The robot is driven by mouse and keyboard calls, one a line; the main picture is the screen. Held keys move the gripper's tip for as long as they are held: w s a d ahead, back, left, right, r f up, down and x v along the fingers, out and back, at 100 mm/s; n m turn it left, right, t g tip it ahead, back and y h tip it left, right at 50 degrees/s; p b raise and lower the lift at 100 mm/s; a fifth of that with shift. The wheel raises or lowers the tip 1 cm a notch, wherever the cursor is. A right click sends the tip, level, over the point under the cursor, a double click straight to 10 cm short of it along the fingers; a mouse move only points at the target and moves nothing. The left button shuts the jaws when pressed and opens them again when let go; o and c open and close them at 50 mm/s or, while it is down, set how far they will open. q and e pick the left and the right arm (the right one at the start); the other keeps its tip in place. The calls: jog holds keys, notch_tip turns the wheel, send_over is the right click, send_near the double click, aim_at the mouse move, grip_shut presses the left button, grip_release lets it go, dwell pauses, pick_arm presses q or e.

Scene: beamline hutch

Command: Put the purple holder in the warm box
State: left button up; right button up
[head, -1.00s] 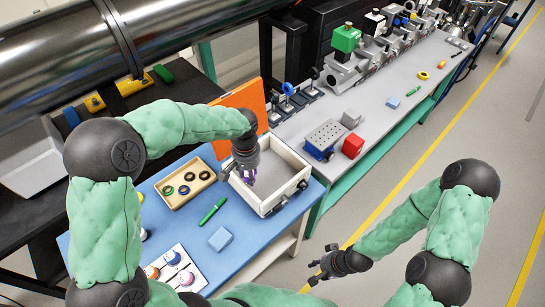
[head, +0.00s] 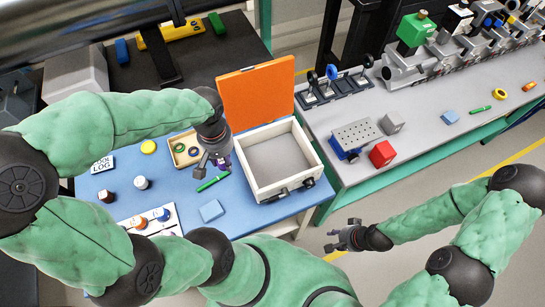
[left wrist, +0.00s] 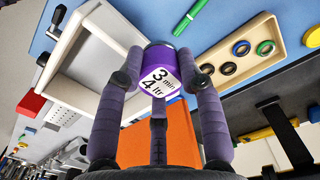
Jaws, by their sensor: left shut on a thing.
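My left gripper (head: 218,160) is shut on the purple holder (left wrist: 160,58), which has a white label reading "3 min 4 ltr" in the left wrist view. The holder shows only as a small purple patch in the head view (head: 223,165). The warm box (head: 243,178) is a white open-topped box with a grey inside and a raised orange lid (head: 258,92) at its back. In the head view the gripper and holder appear just left of the box's left wall, above the blue table. My right gripper (head: 338,239) is open and empty, away from the table at lower right.
A wooden tray (head: 177,151) of rings lies behind my left gripper. A green pen (head: 212,182) and blue block (head: 211,211) lie left of the box. Small bottles stand farther left. A grey bench (head: 355,170) with a red cube (head: 382,154) is to the right.

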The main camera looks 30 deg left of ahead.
pick_arm(q)
jog(key=w+d+f+b, duration=0.2)
jog(key=w+d+f, duration=0.15)
jog(key=w, duration=0.55)
send_over(260, 157)
jog(key=f, duration=0.5)
jog(key=shift+s+a+f+b, duration=0.1)
jog(key=shift+s+f+b, duration=0.1)
jog(key=shift+f+b, duration=0.2)
jog(key=shift+w+f, duration=0.25)
jog(key=shift+f, duration=0.05)
jog(key=shift+f+b, duration=0.4)
jog(key=shift+f, duration=1.1)
jog(key=shift+f, duration=0.1)
jog(key=shift+f+b, duration=0.15)
jog(key=shift+b, duration=0.15)
jog(key=o, duration=1.2)
jog(key=shift+c, duration=0.2)
